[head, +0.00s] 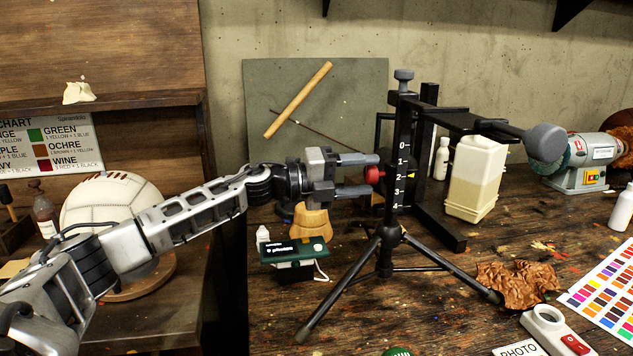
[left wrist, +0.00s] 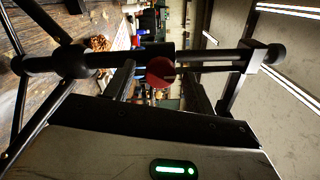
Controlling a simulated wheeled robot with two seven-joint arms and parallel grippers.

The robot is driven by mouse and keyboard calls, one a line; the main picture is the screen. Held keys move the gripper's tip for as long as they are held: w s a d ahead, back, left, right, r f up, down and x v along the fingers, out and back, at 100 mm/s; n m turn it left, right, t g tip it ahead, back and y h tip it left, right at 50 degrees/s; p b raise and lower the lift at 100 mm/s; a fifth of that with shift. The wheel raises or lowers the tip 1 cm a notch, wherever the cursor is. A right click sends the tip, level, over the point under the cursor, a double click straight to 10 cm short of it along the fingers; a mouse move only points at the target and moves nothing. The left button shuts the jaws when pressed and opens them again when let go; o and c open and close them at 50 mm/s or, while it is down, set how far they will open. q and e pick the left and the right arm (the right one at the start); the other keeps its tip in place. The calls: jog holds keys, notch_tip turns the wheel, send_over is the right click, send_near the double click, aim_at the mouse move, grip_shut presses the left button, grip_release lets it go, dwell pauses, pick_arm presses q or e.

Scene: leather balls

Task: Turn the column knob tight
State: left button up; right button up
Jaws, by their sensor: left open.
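The column stands on tripod legs, with a yellow pointer beside the 2. My left gripper (head: 356,175) is open, one finger above and one below the knob's level, with the tips close to it. In the left wrist view the red knob (left wrist: 160,72) lies between the two dark fingers (left wrist: 160,88), against the black column. I cannot tell whether the fingers touch it. My right gripper is not in view.
A black arm with a grey round end (head: 545,142) reaches right from the column top. A cream jug (head: 475,180) stands behind right, and a green-topped device (head: 295,252) sits below my gripper.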

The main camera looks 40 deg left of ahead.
pick_arm(q)
jog(key=b+v, duration=1.2)
jog(key=v, duration=0.2)
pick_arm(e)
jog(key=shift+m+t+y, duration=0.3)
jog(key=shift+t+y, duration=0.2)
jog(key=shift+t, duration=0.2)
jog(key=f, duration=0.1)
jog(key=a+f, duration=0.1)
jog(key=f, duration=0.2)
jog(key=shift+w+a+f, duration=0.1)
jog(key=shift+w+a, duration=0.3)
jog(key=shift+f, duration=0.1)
